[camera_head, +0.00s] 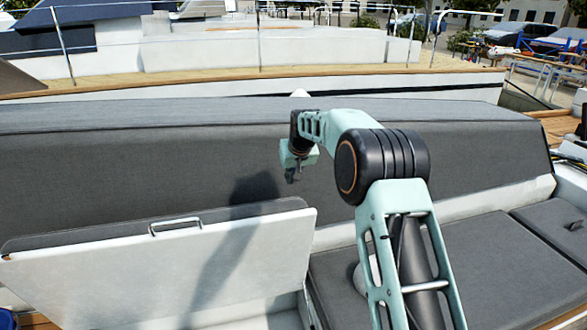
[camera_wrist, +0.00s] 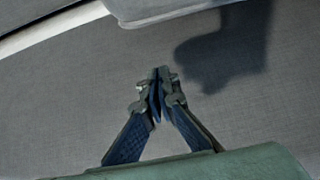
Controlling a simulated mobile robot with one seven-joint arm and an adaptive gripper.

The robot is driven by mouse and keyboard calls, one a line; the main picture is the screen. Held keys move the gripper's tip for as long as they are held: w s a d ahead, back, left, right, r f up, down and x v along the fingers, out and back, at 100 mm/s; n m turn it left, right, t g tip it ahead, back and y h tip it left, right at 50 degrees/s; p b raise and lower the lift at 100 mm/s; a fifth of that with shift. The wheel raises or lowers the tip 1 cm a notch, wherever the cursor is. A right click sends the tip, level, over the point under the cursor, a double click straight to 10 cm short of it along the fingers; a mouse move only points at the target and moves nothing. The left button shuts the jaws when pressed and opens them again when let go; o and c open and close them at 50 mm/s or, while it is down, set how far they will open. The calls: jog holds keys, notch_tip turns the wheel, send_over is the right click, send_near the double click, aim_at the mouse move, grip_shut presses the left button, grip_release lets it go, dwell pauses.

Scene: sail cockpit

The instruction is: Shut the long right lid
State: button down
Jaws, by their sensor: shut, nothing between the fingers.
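A long lid (camera_head: 165,265) stands raised in the lower left of the head view. Its white underside faces me, with a metal handle (camera_head: 175,226) near the top edge and a grey cushion (camera_head: 60,237) showing behind that edge. My gripper (camera_head: 293,178) is above and behind the lid's upper right corner, in front of the grey backrest, apart from the lid. In the wrist view my gripper (camera_wrist: 160,76) has its fingertips together with nothing between them. Grey cloth fills most of that view, and a pale-edged grey panel crosses its top; I cannot tell whether it is the lid.
The long grey backrest (camera_head: 420,140) runs behind the lid. Grey seat cushions (camera_head: 490,265) lie flat on the right, with a smaller cushioned panel (camera_head: 555,225) beyond. An open space (camera_head: 255,318) shows under the raised lid. Another boat's deck (camera_head: 300,85) lies behind.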

aim_at(295, 194)
jog(key=shift+s+d+f, duration=0.15)
jog(key=shift+s+d, duration=0.05)
jog(key=shift+s, duration=0.45)
jog(key=shift+s+d+f, duration=0.1)
jog(key=shift+s+d, duration=0.1)
jog(key=shift+s, duration=0.4)
jog(key=shift+s+d+f, duration=0.15)
jog(key=shift+s+d, duration=0.05)
jog(key=shift+s, duration=0.45)
jog(key=shift+f, duration=0.1)
